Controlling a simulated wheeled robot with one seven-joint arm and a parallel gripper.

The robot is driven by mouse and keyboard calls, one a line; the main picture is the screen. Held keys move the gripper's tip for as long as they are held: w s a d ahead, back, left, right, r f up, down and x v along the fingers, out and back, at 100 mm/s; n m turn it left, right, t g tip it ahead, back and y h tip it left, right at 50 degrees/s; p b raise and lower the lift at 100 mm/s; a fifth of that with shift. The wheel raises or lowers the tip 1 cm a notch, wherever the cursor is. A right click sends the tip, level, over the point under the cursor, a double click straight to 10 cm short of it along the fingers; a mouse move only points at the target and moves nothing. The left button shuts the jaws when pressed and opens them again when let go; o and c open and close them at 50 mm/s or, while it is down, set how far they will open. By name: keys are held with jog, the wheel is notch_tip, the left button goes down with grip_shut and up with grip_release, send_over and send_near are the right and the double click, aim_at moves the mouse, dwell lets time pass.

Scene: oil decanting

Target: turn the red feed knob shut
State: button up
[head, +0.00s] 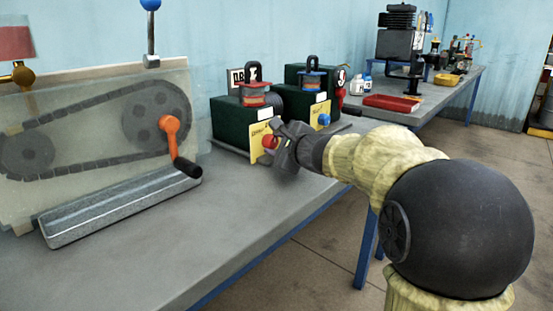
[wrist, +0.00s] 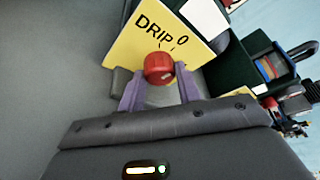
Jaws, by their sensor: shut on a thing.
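The red feed knob (wrist: 159,67) sits on a yellow plate (wrist: 150,28) marked "DRIP 0" in the wrist view. In the head view the red knob (head: 269,141) shows at the front of the left green box (head: 231,121). My gripper (wrist: 160,85) has its two purple fingers on either side of the knob and is shut on it. In the head view my gripper (head: 277,145) reaches the knob from the right and partly covers the yellow plate. The lettering around the knob is too small to read in the head view.
A second green box (head: 298,100) with a blue knob (head: 324,119) stands close to the right. A chain drive behind a clear panel, with an orange crank (head: 172,138) and a grey trough (head: 120,205), stands at left. The front of the grey bench (head: 230,215) is clear.

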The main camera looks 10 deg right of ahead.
jog(key=shift+n+b, duration=0.3)
jog(key=shift+b, duration=0.4)
jog(key=o, duration=1)
jog(key=shift+f, duration=0.1)
jog(key=m+p, duration=0.1)
jog(key=p, duration=0.4)
jog(key=m+g+p, duration=0.1)
jog(key=p, duration=0.4)
jog(key=shift+r, duration=0.3)
jog(key=m+p, duration=0.1)
jog(key=p, duration=0.3)
jog(key=m+g+y+p, duration=0.1)
jog(key=p, duration=0.4)
jog(key=shift+w+d+r+m, duration=0.1)
jog(key=shift+r+m, duration=0.05)
jog(key=shift+m, duration=0.15)
jog(key=m+y+p, duration=0.1)
jog(key=p, duration=0.5)
jog(key=m+g+p, duration=0.1)
jog(key=p, duration=0.4)
jog(key=shift+d+m+y+p, duration=0.15)
jog(key=shift+m+y+p, duration=0.15)
jog(key=shift+y+p, duration=0.1)
jog(key=m+g+y+p, duration=0.1)
jog(key=m+p, duration=0.1)
jog(key=p, duration=0.7)
jog(key=shift+w+m+y, duration=0.1)
jog(key=shift+m+y, duration=0.2)
